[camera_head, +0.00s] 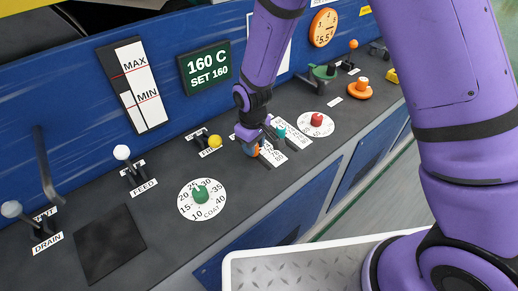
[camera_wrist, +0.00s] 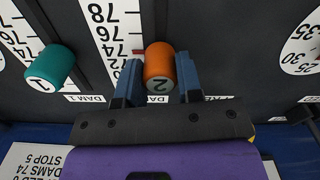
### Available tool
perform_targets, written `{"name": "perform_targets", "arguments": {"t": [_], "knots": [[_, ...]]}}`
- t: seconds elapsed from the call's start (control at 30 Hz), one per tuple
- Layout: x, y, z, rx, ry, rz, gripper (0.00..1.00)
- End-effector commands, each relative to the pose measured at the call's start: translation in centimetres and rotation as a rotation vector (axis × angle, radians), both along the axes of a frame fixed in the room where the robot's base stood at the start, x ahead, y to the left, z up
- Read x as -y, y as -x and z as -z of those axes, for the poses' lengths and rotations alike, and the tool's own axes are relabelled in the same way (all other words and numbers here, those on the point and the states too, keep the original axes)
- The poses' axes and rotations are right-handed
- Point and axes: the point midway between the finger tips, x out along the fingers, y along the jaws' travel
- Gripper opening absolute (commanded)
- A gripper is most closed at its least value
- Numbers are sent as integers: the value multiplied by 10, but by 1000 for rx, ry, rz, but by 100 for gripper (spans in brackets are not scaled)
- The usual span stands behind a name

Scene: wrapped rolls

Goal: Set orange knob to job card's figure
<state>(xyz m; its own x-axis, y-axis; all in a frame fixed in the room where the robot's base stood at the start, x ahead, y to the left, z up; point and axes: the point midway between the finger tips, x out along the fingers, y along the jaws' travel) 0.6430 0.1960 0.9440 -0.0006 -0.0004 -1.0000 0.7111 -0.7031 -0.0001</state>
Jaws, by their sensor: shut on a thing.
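The orange slider knob (camera_wrist: 159,66), marked 2, stands between my blue fingertips in the wrist view. My gripper (camera_wrist: 158,80) is shut on it. A white scale (camera_wrist: 112,40) lies just left of the knob, its figures upside down, with 78 near the top. A short red mark sits beside the knob, near what looks like 74. The job card (camera_wrist: 38,160) is partly visible at lower left and reads DAMS 74 and STOP 5 upside down. In the head view, my gripper (camera_head: 257,139) covers part of the orange knob (camera_head: 254,151).
A teal knob (camera_wrist: 50,68), marked 1, stands left of the orange one on its own scale. A red knob (camera_head: 317,118) on a dial and a yellow-topped lever (camera_head: 214,141) flank the sliders. A green COAT knob (camera_head: 201,194) stands nearer. The display (camera_head: 205,70) reads 160 C.

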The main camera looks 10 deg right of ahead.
Motion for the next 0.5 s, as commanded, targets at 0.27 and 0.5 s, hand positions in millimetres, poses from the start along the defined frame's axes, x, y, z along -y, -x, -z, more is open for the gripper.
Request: {"name": "perform_targets", "arguments": {"t": [0.27,0.5], "knots": [[0,0,0,1,0,1,45],[0,0,0,1,-1,1,59]]}}
